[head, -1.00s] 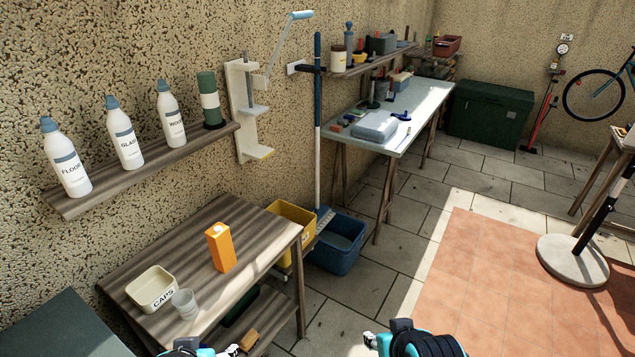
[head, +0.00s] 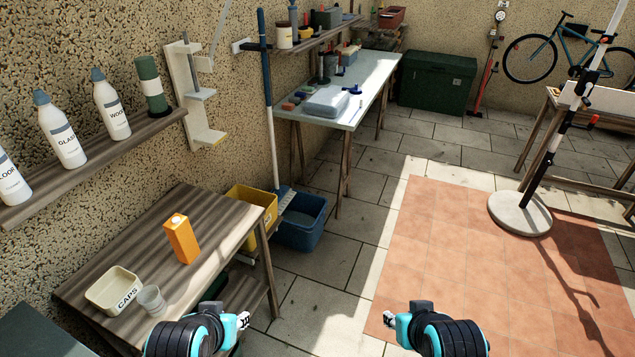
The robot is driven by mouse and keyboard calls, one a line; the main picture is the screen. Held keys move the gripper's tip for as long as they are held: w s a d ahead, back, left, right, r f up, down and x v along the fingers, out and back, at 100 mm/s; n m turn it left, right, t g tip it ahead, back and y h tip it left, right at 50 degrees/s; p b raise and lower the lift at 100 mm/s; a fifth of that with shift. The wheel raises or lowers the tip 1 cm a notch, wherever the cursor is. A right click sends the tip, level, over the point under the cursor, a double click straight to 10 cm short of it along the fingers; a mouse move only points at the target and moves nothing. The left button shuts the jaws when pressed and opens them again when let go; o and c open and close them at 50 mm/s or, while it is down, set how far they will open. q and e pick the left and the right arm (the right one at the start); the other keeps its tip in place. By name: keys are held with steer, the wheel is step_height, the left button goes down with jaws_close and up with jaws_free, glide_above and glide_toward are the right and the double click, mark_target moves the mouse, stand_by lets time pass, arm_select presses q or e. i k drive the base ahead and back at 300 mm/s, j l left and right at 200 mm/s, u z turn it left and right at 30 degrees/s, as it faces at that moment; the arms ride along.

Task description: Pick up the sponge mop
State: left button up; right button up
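The sponge mop (head: 270,130) stands nearly upright against the wall, past the brown wooden table. Its pole is dark blue above and white below, and a dark clip on the wall sits at its upper part. Its lower end reaches down beside the yellow bin and the blue bucket; the head is only partly visible. My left gripper (head: 243,320) is at the bottom, in front of the table and apart from the mop. My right gripper (head: 388,318) is further right over the floor, also apart from it. Both grippers' fingers are too small and turned to read.
A yellow bin (head: 252,206) and a blue bucket (head: 302,222) stand near the mop's foot. The wooden table (head: 135,235) carries an orange carton (head: 181,240), a caps box (head: 114,290) and a cup (head: 151,300).

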mark_target(283, 192)
steer(key=i+z, duration=0.25)
steer(key=i, duration=1.15)
steer(key=i+l+u, duration=0.1)
steer(key=i+u, duration=0.2)
steer(key=i, duration=0.25)
steer(key=i+l+u, duration=0.3)
steer(key=i, duration=0.2)
steer(key=i+l+u, duration=0.25)
steer(key=i, duration=0.25)
steer(key=u, duration=0.5)
steer(key=i+l, duration=0.25)
steer(key=i, duration=0.05)
